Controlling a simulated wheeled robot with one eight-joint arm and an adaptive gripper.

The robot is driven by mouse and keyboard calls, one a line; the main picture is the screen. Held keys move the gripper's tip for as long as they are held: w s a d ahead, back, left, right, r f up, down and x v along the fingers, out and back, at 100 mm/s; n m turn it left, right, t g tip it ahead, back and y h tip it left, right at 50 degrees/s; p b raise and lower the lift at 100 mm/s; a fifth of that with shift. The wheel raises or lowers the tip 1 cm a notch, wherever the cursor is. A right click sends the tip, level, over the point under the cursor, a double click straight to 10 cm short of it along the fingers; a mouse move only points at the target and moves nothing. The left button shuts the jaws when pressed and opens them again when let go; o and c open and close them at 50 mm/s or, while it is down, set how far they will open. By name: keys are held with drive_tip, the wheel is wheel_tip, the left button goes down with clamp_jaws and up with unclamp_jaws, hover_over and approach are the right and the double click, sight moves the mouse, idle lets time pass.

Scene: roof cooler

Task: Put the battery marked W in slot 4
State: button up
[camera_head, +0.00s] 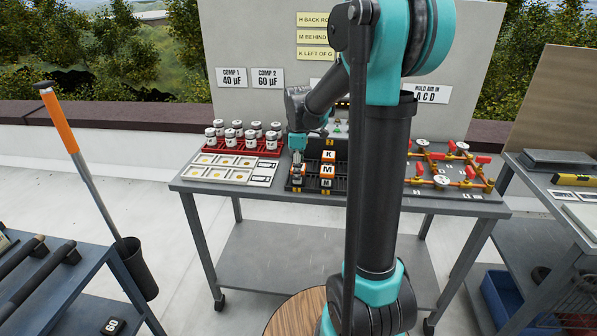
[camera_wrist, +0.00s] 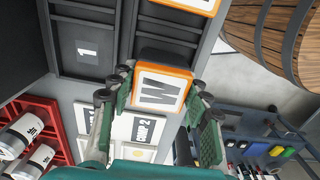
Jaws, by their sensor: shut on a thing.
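My gripper (camera_wrist: 158,108) is shut on the battery marked W (camera_wrist: 160,90), a block with an orange-framed white label, in the wrist view. In the head view my gripper (camera_head: 297,168) is over the left part of the black battery rack (camera_head: 300,187); the held battery is too small there to read. In the wrist view, an empty dark compartment marked 1 (camera_wrist: 87,52) lies to the left of the held battery. Another orange-framed battery (camera_wrist: 188,4) is cut off at the top edge. I cannot make out a slot number 4.
Batteries marked K (camera_head: 327,155) and M (camera_head: 327,169) stand in the rack's middle column. A red tray (camera_head: 268,148) of white cylinders and pale cards (camera_head: 232,170) lie left. Red-and-yellow pipework (camera_head: 452,172) stands right. My arm hides part of the table.

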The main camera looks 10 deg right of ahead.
drive_tip(key=shift+f, duration=0.15)
drive_tip(key=o, duration=1.4)
drive_tip(key=shift+o, duration=0.2)
wheel_tip(320, 180, up, 12)
